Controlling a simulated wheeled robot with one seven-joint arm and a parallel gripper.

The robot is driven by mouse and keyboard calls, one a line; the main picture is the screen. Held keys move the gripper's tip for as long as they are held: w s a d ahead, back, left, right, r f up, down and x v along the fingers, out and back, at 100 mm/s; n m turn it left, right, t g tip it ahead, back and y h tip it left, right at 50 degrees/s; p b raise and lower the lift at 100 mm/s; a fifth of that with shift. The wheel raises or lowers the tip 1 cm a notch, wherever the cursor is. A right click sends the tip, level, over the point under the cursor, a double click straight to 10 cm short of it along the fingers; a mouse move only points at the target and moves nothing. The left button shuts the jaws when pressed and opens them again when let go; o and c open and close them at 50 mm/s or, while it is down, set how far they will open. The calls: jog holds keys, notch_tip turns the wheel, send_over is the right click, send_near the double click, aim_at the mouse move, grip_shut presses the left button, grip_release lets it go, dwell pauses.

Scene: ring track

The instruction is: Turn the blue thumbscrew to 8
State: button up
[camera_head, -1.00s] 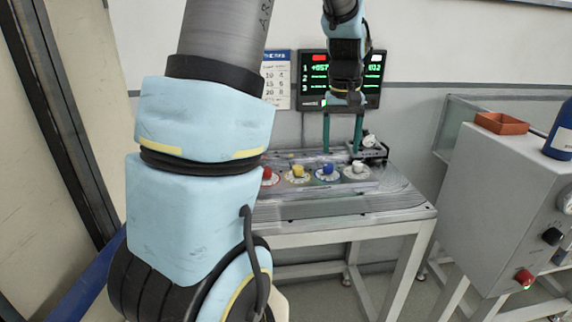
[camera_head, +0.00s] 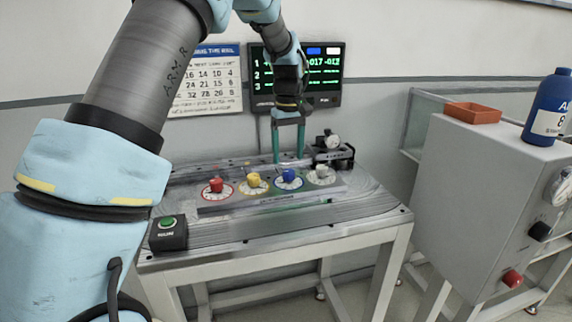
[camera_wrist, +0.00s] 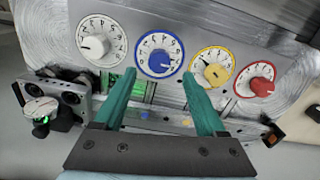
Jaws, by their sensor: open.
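The blue thumbscrew (camera_head: 289,175) stands on a white numbered dial with a blue rim, on a plate on the metal table. In the wrist view the blue thumbscrew (camera_wrist: 159,62) sits ahead of the fingers, a little left of the middle of their gap. My gripper (camera_head: 288,160) is open, its two green fingers pointing down just behind the blue dial. In the wrist view my gripper (camera_wrist: 160,82) is empty, its fingers apart and not touching the thumbscrew. The number the blue thumbscrew points to is too small to read.
A white thumbscrew (camera_head: 321,172) is right of the blue one; yellow (camera_head: 253,180) and red (camera_head: 216,185) thumbscrews are left. A gauge device (camera_head: 331,150) stands close behind the dials. A green RUN button (camera_head: 168,232) is at the table's front left. A screen (camera_head: 297,76) hangs behind.

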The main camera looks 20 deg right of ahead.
aim_at(289, 171)
jog(key=shift+d+f+p, duration=0.1)
jog(key=shift+f+p, duration=0.25)
jog(key=shift+f, duration=1.9)
grip_shut()
